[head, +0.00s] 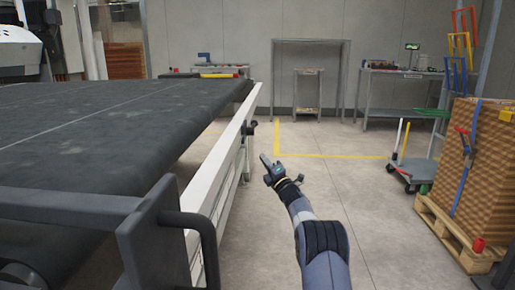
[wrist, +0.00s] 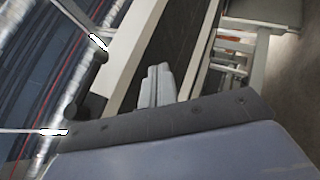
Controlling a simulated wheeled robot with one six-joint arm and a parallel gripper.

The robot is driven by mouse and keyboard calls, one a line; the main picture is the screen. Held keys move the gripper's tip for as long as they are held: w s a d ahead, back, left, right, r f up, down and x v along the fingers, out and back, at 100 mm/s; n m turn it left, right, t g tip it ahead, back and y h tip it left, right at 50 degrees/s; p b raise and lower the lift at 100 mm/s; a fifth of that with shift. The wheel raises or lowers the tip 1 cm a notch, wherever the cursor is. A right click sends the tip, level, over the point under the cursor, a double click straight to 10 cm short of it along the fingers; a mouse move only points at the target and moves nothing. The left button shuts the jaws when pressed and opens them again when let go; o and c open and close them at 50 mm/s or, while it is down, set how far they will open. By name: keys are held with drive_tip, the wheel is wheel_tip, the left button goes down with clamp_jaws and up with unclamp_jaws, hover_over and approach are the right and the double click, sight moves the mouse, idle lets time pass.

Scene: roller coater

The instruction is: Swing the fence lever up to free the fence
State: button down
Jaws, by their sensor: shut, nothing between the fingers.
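The fence appears to be the long pale rail (head: 222,153) along the right side of the dark belt. A small dark knob or handle (head: 251,125) sticks out from its outer side near the far end; it may be the fence lever, but its position is too small to read. My gripper (head: 265,161) is to the right of the rail and nearer than that knob, apart from it. In the wrist view the two grey fingers (wrist: 157,84) are together and empty, in front of a pale rail (wrist: 132,50) and a dark strip. I cannot make out the lever clearly there.
The wide dark belt (head: 105,115) fills the left. A black tubular handle (head: 203,236) stands at the near corner. A pallet (head: 455,238) with a strapped stack and a hand cart (head: 412,171) stand at right. Benches line the back wall. The floor between is clear.

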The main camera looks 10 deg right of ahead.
drive_tip(key=shift+s+d+f, duration=0.15)
drive_tip(key=shift+d+f, duration=0.3)
drive_tip(key=shift+f, duration=0.2)
drive_tip(key=shift+s+d+f, duration=0.15)
drive_tip(key=shift+d+f, duration=0.25)
drive_tip(key=shift+f, duration=0.2)
